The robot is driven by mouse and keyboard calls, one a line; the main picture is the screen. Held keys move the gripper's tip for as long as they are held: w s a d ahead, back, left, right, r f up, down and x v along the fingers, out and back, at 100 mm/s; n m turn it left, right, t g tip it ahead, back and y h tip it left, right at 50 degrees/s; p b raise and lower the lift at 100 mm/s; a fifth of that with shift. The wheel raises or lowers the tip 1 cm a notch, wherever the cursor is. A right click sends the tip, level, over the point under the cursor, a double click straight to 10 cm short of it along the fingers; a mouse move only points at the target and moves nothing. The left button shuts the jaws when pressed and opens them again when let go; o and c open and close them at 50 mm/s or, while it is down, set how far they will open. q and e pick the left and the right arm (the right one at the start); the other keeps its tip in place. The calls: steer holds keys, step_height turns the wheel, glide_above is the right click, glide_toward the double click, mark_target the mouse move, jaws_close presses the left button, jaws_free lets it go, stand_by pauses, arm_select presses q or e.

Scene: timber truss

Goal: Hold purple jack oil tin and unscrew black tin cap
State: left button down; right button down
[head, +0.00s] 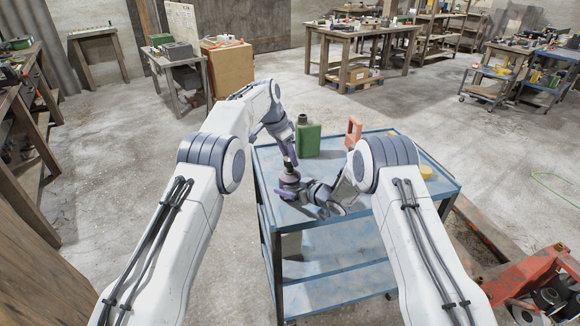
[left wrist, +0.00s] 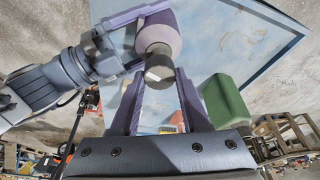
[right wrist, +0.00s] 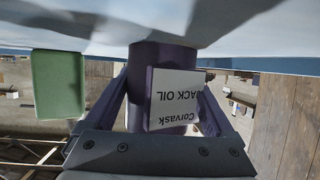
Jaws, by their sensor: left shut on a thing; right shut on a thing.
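The purple jack oil tin (head: 289,180) stands upright on the blue cart top, near its left side. My right gripper (right wrist: 165,95) is shut around the tin's body; in the right wrist view its white label (right wrist: 178,98) reads "Corvask JACK OIL" upside down. The black cap (left wrist: 159,72) is at the top of the tin (left wrist: 157,30) in the left wrist view. My left gripper (left wrist: 158,80) comes from above and is shut on the cap, one finger on each side. I cannot tell whether the cap is loose on the neck.
The blue cart (head: 335,249) also carries a green can (head: 308,140) behind the tin, an orange item (head: 354,132) and a yellow round item (head: 425,172) at the right. A red jack-like machine (head: 530,277) stands on the floor at right. The cart's front top is fairly clear.

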jaws_free()
steer(key=shift+s+d, duration=0.1)
steer(key=v, duration=1.1)
steer(key=shift+s+d+r, duration=0.2)
steer(key=shift+d, duration=0.1)
